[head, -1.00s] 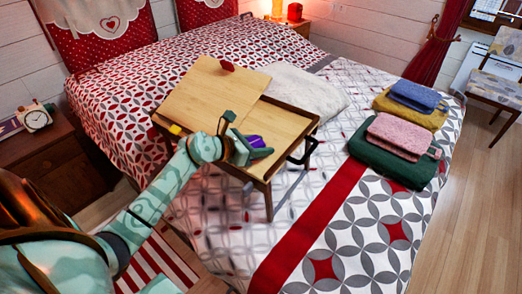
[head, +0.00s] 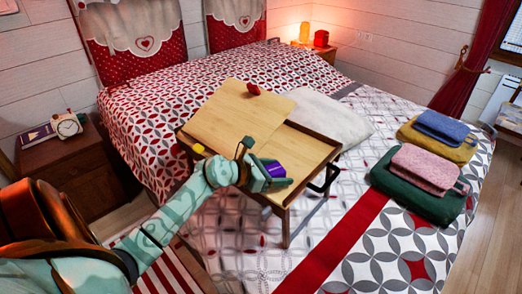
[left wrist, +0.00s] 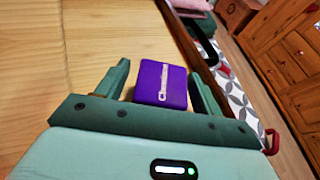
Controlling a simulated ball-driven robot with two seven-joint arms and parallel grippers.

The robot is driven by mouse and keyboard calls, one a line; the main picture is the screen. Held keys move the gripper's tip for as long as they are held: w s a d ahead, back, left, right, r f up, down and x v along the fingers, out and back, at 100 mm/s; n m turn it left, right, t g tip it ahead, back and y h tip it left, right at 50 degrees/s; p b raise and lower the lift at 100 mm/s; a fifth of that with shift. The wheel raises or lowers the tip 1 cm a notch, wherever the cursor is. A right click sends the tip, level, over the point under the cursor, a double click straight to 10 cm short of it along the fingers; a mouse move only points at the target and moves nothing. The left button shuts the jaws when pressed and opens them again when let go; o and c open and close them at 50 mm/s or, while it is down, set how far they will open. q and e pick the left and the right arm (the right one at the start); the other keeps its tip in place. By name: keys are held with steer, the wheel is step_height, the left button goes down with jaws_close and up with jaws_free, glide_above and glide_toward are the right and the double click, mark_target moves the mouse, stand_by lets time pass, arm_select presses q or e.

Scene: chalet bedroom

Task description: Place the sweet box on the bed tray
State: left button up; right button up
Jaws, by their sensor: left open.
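The sweet box appears to be the small purple box (head: 275,170), with a pale mark on its top in the left wrist view (left wrist: 160,85). It seems to rest on the flat right part of the wooden bed tray (head: 312,152), near the front edge. The tray stands on legs on the bed, and its left panel is tilted up. My left gripper (head: 262,170) is open over the tray. Its two fingers stand either side of the box, with a gap visible at each side in the left wrist view (left wrist: 161,88). My right gripper is out of view.
A red item (head: 253,89) sits on the tilted panel and a yellow one (head: 198,149) at the tray's left edge. A pillow (head: 325,116) lies behind the tray. Folded textiles (head: 418,185) lie to the right. A nightstand with a clock (head: 67,125) stands at left.

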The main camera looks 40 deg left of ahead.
arm_select(q)
steer(key=p+v, duration=0.2)
steer(key=v, duration=0.8)
steer(key=shift+s, duration=0.3)
steer(key=shift+s+a+r, duration=0.1)
